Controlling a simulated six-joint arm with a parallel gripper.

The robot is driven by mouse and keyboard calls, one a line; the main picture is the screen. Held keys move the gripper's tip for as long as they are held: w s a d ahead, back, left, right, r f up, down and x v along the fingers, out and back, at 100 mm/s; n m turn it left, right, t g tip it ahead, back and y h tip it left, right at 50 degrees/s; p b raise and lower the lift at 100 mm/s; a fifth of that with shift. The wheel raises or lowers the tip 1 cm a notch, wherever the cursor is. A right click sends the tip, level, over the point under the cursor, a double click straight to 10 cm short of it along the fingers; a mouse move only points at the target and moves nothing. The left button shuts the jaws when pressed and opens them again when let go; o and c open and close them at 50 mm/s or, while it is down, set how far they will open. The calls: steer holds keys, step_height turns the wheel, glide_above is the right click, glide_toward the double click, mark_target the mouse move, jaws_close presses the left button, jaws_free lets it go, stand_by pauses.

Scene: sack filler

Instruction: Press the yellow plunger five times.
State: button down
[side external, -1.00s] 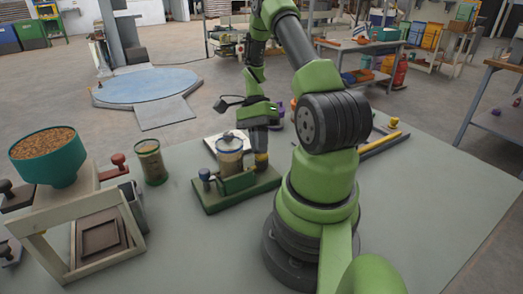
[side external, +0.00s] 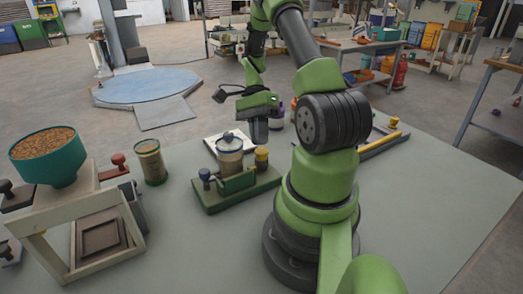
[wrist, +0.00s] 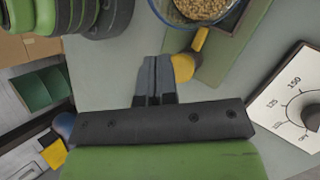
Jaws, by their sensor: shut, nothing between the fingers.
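The yellow plunger (side external: 261,158) stands upright at the right end of a green base (side external: 238,196), beside a jar of grain (side external: 230,158). In the wrist view its yellow top (wrist: 183,67) shows just to the right of the fingertips. My gripper (side external: 259,139) is shut and empty, pointing down above the plunger, with a gap between them. In the wrist view the closed fingers (wrist: 155,62) touch each other and hold nothing. A blue knob (side external: 205,177) stands at the left end of the base.
A teal hopper of grain (side external: 48,160) on a pale frame stands at the left. A second jar (side external: 151,163) and a red knob (side external: 118,159) are near it. A white dial card (wrist: 292,92) lies close to the base. The table front is clear.

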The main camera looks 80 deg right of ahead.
mark_target(259, 151)
steer(key=shift+r, duration=2.4)
stand_by(0.6)
step_height(259, 151, up, 4)
steer(key=shift+f, duration=0.1)
steer(key=shift+f, duration=0.1)
steer(key=shift+f, duration=4.35)
steer(key=shift+f, duration=0.15)
steer(key=shift+f, duration=0.25)
